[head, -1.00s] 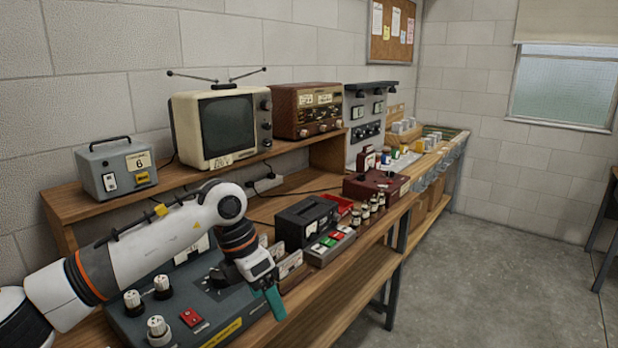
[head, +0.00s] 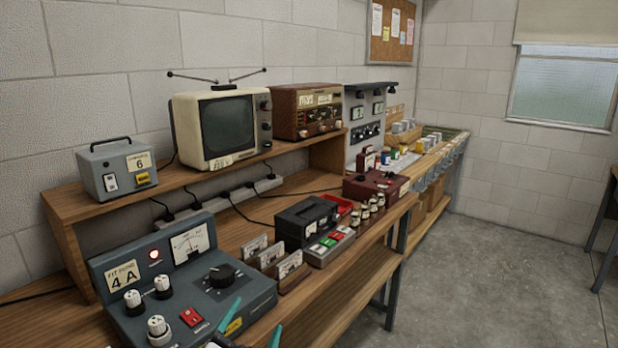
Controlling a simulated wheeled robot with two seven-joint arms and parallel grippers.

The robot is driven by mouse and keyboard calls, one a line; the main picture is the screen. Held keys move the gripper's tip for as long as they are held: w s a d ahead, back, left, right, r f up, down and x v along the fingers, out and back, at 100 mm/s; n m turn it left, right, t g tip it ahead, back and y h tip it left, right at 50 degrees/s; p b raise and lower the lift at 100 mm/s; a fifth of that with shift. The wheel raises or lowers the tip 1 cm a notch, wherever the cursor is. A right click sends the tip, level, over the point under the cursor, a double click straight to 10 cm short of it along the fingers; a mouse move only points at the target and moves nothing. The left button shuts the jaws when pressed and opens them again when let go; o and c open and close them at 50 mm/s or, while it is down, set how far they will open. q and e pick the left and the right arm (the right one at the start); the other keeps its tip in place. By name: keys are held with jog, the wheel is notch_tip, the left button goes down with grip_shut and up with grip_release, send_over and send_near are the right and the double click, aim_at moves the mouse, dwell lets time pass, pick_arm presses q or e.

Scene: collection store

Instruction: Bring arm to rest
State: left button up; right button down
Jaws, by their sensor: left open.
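My left gripper (head: 252,338) shows only at the bottom edge of the head view, as two teal fingertips spread apart. It is open, with nothing seen between the tips. It is low in front of the grey control unit (head: 131,303) marked 4A, overlapping its front edge in the picture; I cannot tell whether it touches. The rest of the left arm is out of the frame. My right gripper is not in view.
A shelf (head: 75,206) above holds a television (head: 220,128) and radio (head: 306,110). Open floor (head: 500,270) lies to the right.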

pick_arm(q)
jog(key=s+a+f+n+g+y, duration=0.25)
jog(key=s+a+f+g, duration=0.2)
jog(key=f, duration=0.25)
jog(key=s+a+f+n+g+y, duration=0.2)
jog(key=s+a+f+n+g, duration=0.1)
jog(key=s+f, duration=0.4)
jog(key=s+a+f+n+g, duration=0.15)
jog(key=s+f+g, duration=0.25)
jog(key=s, duration=0.4)
jog(key=s+a+f+n+g, duration=0.15)
jog(key=s+f+g, duration=0.25)
jog(key=s, duration=0.4)
notch_tip(320, 180, down, 28)
jog(key=s+g, duration=0.1)
jog(key=s+a+f+g, duration=0.1)
jog(key=s+a+f, duration=0.2)
jog(key=s+f, duration=1.1)
jog(key=shift+s+a+f+m, duration=0.25)
jog(key=shift+s+m, duration=0.2)
jog(key=shift+s, duration=0.45)
